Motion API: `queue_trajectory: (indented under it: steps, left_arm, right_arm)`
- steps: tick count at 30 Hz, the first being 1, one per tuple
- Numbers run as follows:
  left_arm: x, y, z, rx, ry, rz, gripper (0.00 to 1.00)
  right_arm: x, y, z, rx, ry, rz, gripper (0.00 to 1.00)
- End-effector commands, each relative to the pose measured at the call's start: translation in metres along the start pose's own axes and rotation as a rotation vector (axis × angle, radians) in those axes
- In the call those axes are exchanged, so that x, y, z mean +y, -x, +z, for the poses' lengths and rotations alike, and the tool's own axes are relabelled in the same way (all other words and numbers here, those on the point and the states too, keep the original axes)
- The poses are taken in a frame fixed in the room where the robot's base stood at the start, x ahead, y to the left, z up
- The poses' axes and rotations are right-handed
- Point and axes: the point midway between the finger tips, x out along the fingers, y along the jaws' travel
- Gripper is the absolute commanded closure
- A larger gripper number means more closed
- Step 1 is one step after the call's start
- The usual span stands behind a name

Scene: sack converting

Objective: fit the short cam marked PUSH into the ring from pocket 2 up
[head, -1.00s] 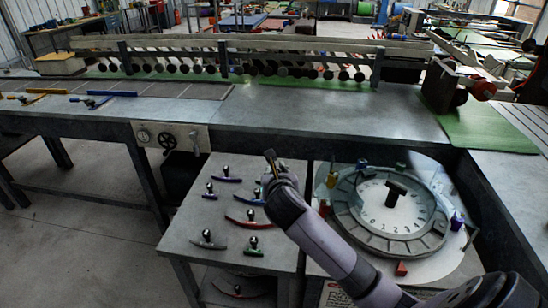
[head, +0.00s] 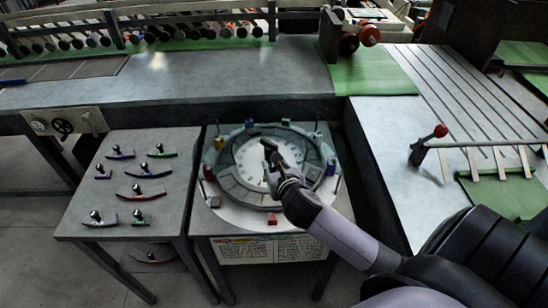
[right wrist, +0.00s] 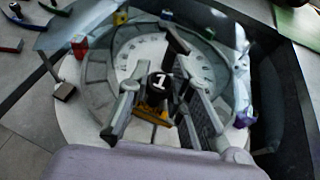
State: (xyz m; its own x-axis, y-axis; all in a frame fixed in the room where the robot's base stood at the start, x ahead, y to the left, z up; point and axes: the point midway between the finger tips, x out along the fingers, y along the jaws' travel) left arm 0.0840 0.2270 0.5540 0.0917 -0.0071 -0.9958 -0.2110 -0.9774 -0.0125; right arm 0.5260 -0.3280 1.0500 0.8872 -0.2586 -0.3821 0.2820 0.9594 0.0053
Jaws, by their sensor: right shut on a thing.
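The grey segmented ring (head: 229,184) lies on a round white plate beside the cam table. A pale dial with numbers is inside it. My right gripper (head: 276,168) is over the ring's inner part. In the right wrist view its fingers (right wrist: 160,108) are shut on a yellow-orange cam (right wrist: 152,113) with a black knob marked 1. I cannot read PUSH on it, and cannot tell whether it touches the ring. Pocket 2 cannot be made out. Several cams with black knobs, such as a red one (head: 142,196) and a short green one (head: 139,222), lie on the cam table.
A dark T-shaped handle (right wrist: 176,42) stands up from the dial close to the gripper. Coloured blocks, including a red one (head: 272,219), stand around the ring. The cam table (head: 185,210) is on the left. A steel bench (head: 290,75) runs behind.

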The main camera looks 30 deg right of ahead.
Motion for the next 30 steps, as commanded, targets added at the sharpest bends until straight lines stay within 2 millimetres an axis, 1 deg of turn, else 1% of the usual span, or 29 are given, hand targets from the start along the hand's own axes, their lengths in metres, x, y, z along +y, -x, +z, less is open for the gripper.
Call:
queue_trajectory:
  steps: [9,14,18,24,30]
  left_arm:
    - [-0.011,0.001,0.0,0.0,-0.005,-0.013,0.6]
    - [-0.012,0.012,-0.002,0.001,-0.004,-0.014,0.6]
    - [-0.011,-0.003,-0.001,0.003,-0.004,-0.012,0.6]
    - [-0.005,-0.021,0.0,0.003,-0.001,-0.006,0.6]
    - [-0.004,-0.036,0.001,0.003,-0.001,-0.006,0.6]
  right_arm:
    - [0.0,0.0,0.0,-0.001,0.0,0.001,1.0]
    - [0.0,0.002,0.003,0.002,0.002,0.0,1.0]
    - [0.0,-0.007,-0.019,0.003,0.0,-0.001,1.0]
    - [0.0,-0.019,-0.047,0.003,0.001,-0.001,1.0]
    - [0.0,-0.03,-0.072,0.001,0.0,0.0,1.0]
